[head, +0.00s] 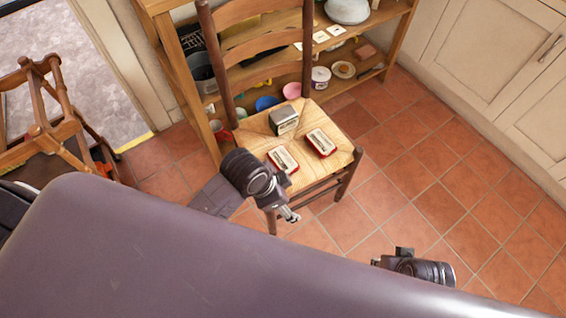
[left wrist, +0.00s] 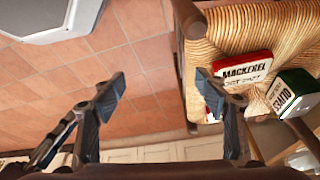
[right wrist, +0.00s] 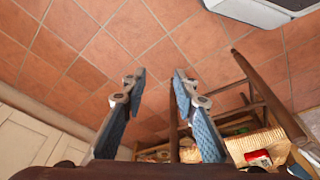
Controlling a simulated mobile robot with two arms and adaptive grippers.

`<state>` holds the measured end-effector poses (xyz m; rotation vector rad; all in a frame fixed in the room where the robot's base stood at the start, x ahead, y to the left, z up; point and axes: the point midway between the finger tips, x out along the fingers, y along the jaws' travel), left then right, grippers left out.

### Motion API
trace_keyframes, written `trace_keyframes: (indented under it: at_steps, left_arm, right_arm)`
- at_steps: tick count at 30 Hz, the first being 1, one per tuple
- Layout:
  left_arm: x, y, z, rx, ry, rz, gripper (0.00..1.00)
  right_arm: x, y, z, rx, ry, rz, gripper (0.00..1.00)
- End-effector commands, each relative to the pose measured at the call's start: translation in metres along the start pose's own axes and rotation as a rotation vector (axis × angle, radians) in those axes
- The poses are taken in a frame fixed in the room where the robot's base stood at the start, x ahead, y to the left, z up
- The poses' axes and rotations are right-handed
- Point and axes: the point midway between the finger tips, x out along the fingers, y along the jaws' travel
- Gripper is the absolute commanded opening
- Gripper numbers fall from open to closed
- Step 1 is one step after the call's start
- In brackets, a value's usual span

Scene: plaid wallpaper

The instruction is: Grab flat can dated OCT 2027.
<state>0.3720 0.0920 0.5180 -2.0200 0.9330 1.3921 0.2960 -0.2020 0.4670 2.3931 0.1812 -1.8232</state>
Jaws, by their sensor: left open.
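Two flat red-rimmed cans with pale labels lie on the woven chair seat: a front-left can (head: 283,160) and a right can (head: 320,142). In the left wrist view one flat can (left wrist: 243,70) reads MACKEREL; its date line is too blurred to read surely. Another flat can (left wrist: 213,108) is mostly hidden behind a finger. A taller dark-green tin (head: 284,120) stands behind them; it reads OLIVES in the left wrist view (left wrist: 292,95). My left gripper (left wrist: 163,88) is open and empty, beside the seat's front edge. My right gripper (right wrist: 160,80) is open and empty, farther right.
The cans' chair (head: 253,150) has a tall ladder back and stands before a wooden shelf (head: 390,45) with bowls and jars. Another wooden chair (head: 45,130) is at the left. Tiled floor (head: 440,205) is clear at the right, before pale cabinets (head: 480,50).

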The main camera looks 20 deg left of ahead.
Motion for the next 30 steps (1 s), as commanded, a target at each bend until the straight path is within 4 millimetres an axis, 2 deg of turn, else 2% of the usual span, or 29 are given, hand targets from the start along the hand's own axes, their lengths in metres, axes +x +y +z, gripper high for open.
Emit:
trace_keyframes:
  at_steps: [3, 8, 12, 15, 21, 25, 30]
  left_arm:
    - [0.007, -0.004, -0.023, 0.186, 0.000, 0.032, 0.67]
    - [0.017, -0.016, -0.049, 0.492, -0.022, 0.082, 0.67]
    - [0.022, -0.045, -0.062, 0.815, -0.087, 0.133, 0.67]
    - [0.019, -0.075, -0.063, 1.010, -0.147, 0.171, 0.67]
    - [0.003, -0.132, -0.060, 1.247, -0.243, 0.231, 0.67]
    - [-0.005, -0.151, -0.057, 1.310, -0.272, 0.254, 0.67]
    - [0.004, -0.155, -0.051, 1.330, -0.280, 0.265, 0.67]
  right_arm:
    - [0.015, -0.001, 0.004, -0.001, -0.007, -0.002, 0.27]
    - [0.041, -0.003, 0.013, -0.003, -0.018, -0.004, 0.27]
    - [0.071, -0.004, 0.025, -0.005, -0.030, -0.005, 0.27]
    - [0.091, -0.005, 0.035, -0.006, -0.038, -0.007, 0.27]
    - [0.118, -0.006, 0.049, -0.008, -0.048, -0.008, 0.27]
    - [0.125, -0.007, 0.054, -0.009, -0.050, -0.009, 0.27]
    - [0.122, -0.007, 0.049, -0.008, -0.044, -0.008, 0.27]
